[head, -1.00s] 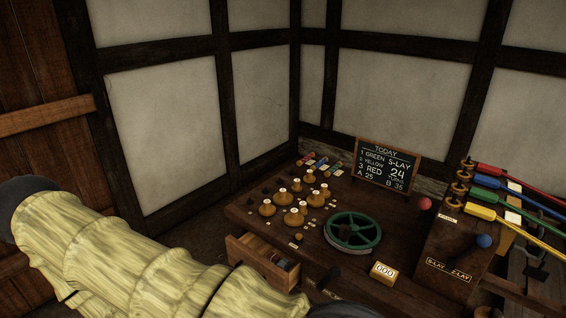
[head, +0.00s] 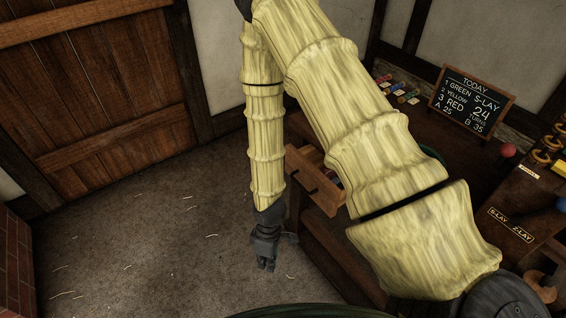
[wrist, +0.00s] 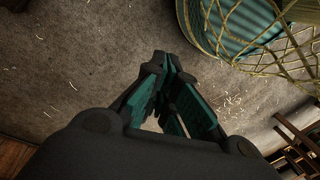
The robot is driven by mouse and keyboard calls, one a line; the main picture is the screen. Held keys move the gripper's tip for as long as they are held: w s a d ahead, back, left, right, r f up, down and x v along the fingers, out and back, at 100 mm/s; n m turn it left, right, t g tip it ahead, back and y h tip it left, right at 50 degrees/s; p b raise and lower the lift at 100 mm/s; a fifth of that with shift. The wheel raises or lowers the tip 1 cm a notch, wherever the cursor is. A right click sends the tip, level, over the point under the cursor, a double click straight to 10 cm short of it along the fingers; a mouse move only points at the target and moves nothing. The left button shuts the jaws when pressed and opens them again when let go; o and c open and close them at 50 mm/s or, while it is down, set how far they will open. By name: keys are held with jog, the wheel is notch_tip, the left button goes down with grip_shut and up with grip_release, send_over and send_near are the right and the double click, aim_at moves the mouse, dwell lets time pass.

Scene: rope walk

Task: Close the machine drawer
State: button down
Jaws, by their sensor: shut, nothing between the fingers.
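The machine drawer (head: 314,186) sticks out open from the left side of the dark wooden machine bench (head: 330,245) in the head view. My arm crosses in front and hides part of the drawer and most of the bench top. My gripper (head: 266,264) hangs pointing down, to the left of the drawer and lower than it in the picture, apart from it. In the wrist view my gripper (wrist: 167,62) has its fingers together over the floor, holding nothing. The drawer cannot be made out in the wrist view.
The floor (head: 150,250) left of the bench is clear except for scattered straw-like bits. A plank door (head: 90,90) stands behind, with brickwork (head: 18,265) at far left. A chalkboard (head: 470,100) and a red knob (head: 508,150) are on the bench.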

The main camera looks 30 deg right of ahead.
jog(key=w+d+r+n+t+h, duration=0.1)
jog(key=w+d+r+n+h, duration=0.35)
jog(key=w+r, duration=0.65)
jog(key=w+d+r+n+t+h, duration=0.1)
jog(key=w+d+r+n+h, duration=0.1)
jog(key=w+d+r+n, duration=0.7)
jog(key=w+d+f+m+p, duration=0.1)
jog(key=w+d+f+m, duration=0.1)
jog(key=d+f, duration=0.3)
jog(key=shift+w+d+f+m, duration=0.3)
jog(key=shift+w+f, duration=0.5)
jog(key=shift+f, duration=0.75)
